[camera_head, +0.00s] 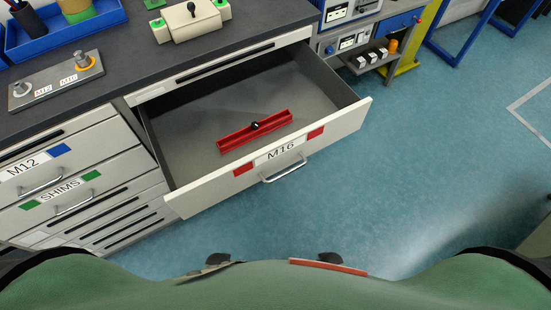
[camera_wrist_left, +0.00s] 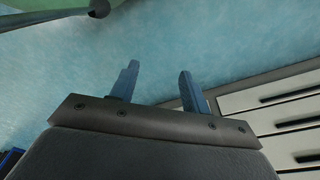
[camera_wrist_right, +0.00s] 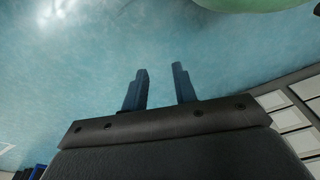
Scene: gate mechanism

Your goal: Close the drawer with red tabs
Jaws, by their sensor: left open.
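The drawer with red tabs (camera_head: 192,199), labelled M16, is pulled well out of the bench cabinet in the head view. Two red tabs flank its label, and a metal bar handle (camera_head: 284,173) is on its front. A red tray-like part (camera_head: 255,131) with a black knob lies inside. My left gripper (camera_wrist_left: 158,82) is open and empty over blue floor in the left wrist view, with cabinet drawers to its right. My right gripper (camera_wrist_right: 160,82) is open and empty over the floor in the right wrist view. Neither gripper shows in the head view.
Shut drawers labelled M12 (camera_head: 62,149) and SHIMS (camera_head: 90,174) are left of the open drawer. The dark worktop (camera_head: 130,50) above holds a metal plate with fittings (camera_head: 55,82) and a blue bin (camera_head: 68,30). Blue floor (camera_head: 420,170) is clear to the right.

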